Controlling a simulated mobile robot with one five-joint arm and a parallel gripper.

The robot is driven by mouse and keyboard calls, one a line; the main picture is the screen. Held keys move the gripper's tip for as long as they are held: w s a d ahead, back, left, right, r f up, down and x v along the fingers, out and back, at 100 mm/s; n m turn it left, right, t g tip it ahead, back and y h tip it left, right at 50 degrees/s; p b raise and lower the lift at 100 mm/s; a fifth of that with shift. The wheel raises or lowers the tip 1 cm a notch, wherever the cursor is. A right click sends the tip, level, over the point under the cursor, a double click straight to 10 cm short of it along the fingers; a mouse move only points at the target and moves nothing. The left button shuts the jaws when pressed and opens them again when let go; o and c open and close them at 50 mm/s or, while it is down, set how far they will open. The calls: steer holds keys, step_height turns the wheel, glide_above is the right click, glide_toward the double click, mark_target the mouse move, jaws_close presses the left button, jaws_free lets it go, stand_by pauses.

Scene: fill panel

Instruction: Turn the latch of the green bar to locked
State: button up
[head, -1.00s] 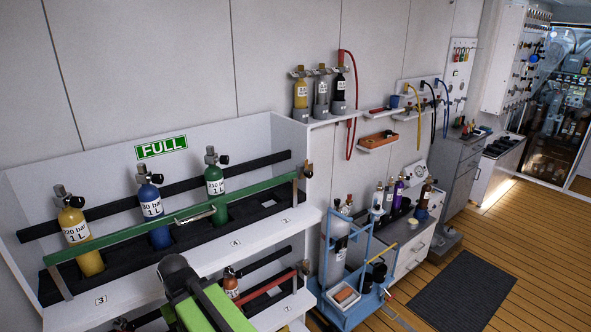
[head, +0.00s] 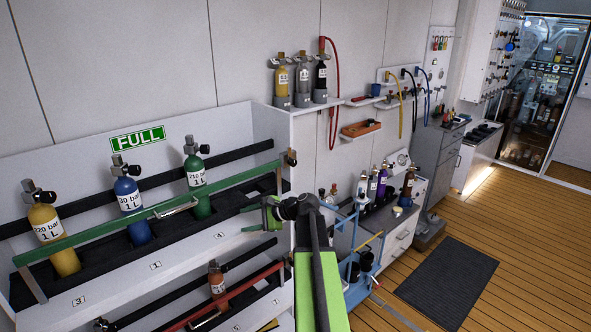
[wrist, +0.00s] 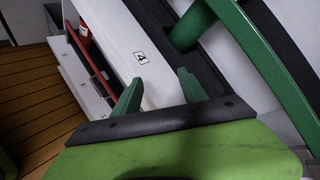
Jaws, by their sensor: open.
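The green bar (head: 110,228) runs across the front of the upper rack in the head view, in front of the yellow (head: 53,235), blue (head: 130,205) and green cylinders (head: 196,175). A small brownish latch (head: 291,157) sits at the bar's right end, by the rack's side wall; its exact setting is too small to tell. My gripper (head: 267,213) is open and empty, below the latch and in front of the rack's right end. In the wrist view my gripper's fingers (wrist: 160,92) stand apart. The green bar (wrist: 265,60) passes at upper right there; the latch is not visible in that view.
A lower shelf holds a red bar (head: 225,297) and an orange cylinder (head: 217,280). A blue trolley (head: 362,268) and grey-white cabinets stand right of the rack. A dark mat (head: 448,283) lies on the open wooden floor.

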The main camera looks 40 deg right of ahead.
steer(key=s+d+r+m+t+h, duration=0.1)
steer(key=s+d+r+m+t, duration=0.15)
steer(key=d, duration=0.35)
steer(key=s+d+r+m+t+h, duration=0.1)
steer(key=s+d+m, duration=0.15)
steer(key=d, duration=0.45)
steer(key=s+d+r+m+t+h, duration=0.1)
steer(key=d+r+m, duration=0.15)
steer(key=d, duration=0.35)
steer(key=m+t+h+b, duration=0.1)
steer(key=m+t+h, duration=0.15)
steer(key=m, duration=0.25)
glide_toward(294, 163)
steer(key=w, duration=0.9)
steer(key=shift+w+d, duration=0.15)
steer(key=shift+w, duration=0.05)
